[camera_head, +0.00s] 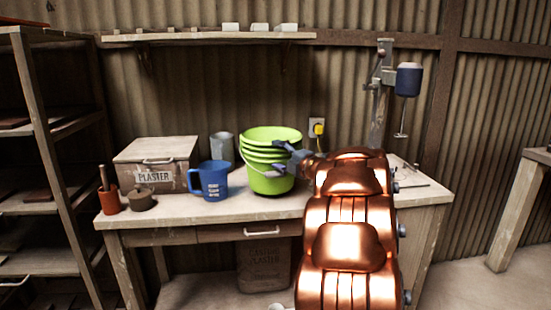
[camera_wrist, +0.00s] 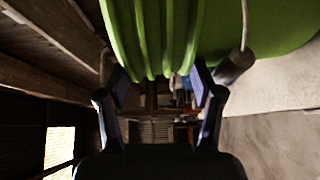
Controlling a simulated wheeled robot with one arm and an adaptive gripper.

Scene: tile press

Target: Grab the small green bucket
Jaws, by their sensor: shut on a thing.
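The small green bucket (camera_head: 268,181) stands upright on the workbench near its middle, with several ribbed green rims stacked at its top, like nested buckets. A pale wire handle hangs at its side. My gripper (camera_head: 279,158) reaches in from the right and is shut on the bucket's right side, at about the height of the rims. In the wrist view the green ribbed wall (camera_wrist: 165,35) fills the top, with the fingers of my gripper (camera_wrist: 160,76) on either side of the ribs. The exact contact is partly hidden.
A blue mug (camera_head: 213,181) stands close left of the bucket, with a grey container (camera_head: 221,147) behind. A plaster box (camera_head: 155,162) and an orange pot (camera_head: 109,201) are farther left. A mixer (camera_head: 408,80) stands at the right rear. A wall shelf (camera_head: 200,37) runs above.

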